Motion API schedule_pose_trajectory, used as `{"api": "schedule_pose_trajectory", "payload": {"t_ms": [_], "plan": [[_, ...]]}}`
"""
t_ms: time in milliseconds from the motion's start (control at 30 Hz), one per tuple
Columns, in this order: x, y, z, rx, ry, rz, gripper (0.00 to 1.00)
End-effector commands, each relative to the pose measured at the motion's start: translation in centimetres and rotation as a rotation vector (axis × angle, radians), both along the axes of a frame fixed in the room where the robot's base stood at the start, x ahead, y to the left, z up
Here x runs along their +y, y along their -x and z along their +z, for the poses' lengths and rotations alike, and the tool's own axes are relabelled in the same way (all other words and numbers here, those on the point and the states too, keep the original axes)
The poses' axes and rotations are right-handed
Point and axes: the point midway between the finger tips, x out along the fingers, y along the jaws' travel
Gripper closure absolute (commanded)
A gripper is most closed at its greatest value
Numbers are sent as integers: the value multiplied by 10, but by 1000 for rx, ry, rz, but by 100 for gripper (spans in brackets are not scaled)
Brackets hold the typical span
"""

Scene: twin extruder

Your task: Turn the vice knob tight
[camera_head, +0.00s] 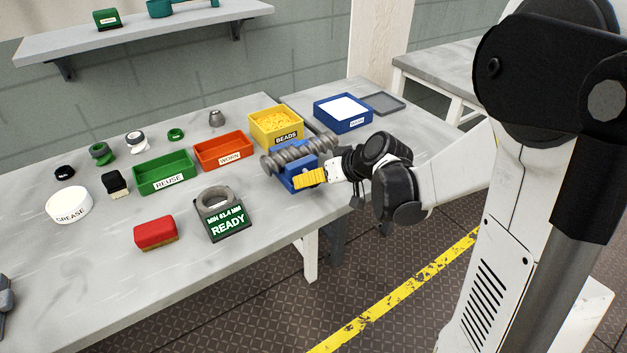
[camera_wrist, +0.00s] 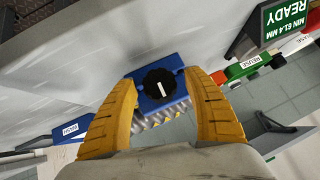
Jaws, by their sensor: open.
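The blue vice (camera_head: 283,182) stands at the bench's right front edge, with twin grey screws (camera_head: 285,159) lying across its top. The vice's round black knob (camera_wrist: 164,94) has a white pointer line and faces the wrist camera; the blue vice body (camera_wrist: 147,103) shows around it. My gripper (camera_head: 310,178) is at the front of the vice. In the wrist view its yellow fingers (camera_wrist: 160,78) are open, one on each side of the knob, with gaps on both sides. The knob is hidden in the head view.
The yellow beads bin (camera_head: 276,128) and orange worn bin (camera_head: 222,150) are behind and left of the vice. The READY gauge (camera_head: 224,222) stands to its left. A blue tray (camera_head: 343,113) is on the rear right bench. Free floor lies before the bench.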

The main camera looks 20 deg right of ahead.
Motion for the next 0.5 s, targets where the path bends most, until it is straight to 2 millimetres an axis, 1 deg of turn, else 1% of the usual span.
{"api": "schedule_pose_trajectory", "payload": {"t_ms": [67,100,167,200,233,500], "plan": [[0,0,0,0,0,0,42],[0,0,0,0,0,0,54],[0,0,0,0,0,0,72],[0,0,0,0,0,0,85],[0,0,0,0,0,0,93],[0,0,0,1,-3,0,94]]}}
